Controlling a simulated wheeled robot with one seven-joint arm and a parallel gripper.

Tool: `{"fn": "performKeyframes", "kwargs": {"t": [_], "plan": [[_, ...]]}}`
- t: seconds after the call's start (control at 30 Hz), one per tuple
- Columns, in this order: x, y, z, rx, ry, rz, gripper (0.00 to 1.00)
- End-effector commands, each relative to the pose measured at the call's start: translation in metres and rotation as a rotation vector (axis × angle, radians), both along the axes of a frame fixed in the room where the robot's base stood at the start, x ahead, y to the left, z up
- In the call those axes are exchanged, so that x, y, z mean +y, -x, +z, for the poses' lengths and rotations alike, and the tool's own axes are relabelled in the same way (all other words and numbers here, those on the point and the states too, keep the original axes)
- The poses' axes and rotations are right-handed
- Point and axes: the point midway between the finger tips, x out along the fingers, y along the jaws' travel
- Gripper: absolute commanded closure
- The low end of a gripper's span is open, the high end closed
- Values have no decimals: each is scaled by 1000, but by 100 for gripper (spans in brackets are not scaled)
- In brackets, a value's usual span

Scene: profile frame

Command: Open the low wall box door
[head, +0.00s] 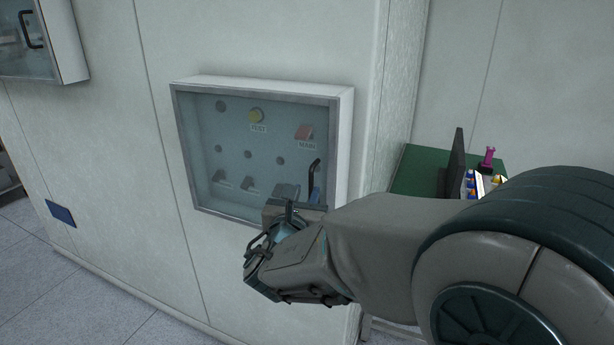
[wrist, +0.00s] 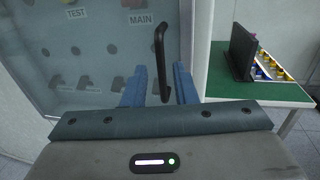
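The low wall box (head: 345,125) is white with a grey-framed, see-through door (head: 235,150), which looks closed. My gripper (head: 302,192) is at the handle's lower part. In the wrist view its blue fingers (wrist: 160,85) are apart, one on each side of the handle, with gaps visible. Whether the handle lies fully between them in depth is unclear.
A green-topped table (head: 415,170) with a dark upright panel (head: 457,165) and small coloured items stands to the right, past the wall corner. Another wall box (head: 70,45) with a black handle hangs at upper left. Open floor (head: 95,290) lies at lower left.

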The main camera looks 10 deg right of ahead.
Motion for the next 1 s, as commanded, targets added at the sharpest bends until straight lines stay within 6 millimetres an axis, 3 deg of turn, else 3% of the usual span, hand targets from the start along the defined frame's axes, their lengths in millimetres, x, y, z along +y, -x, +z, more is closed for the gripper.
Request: {"fn": "performKeyframes", "kwargs": {"t": [0.1, 0.3, 0.77, 0.87, 1.0], "plan": [[-10, -22, 1, 2, 0, -3, 75], [-22, -46, 1, 1, 0, -2, 75], [-26, -55, 0, 0, -2, 0, 75], [-26, -55, 0, 0, -2, 0, 100], [-26, -55, 0, 0, -2, -1, 100]]}}
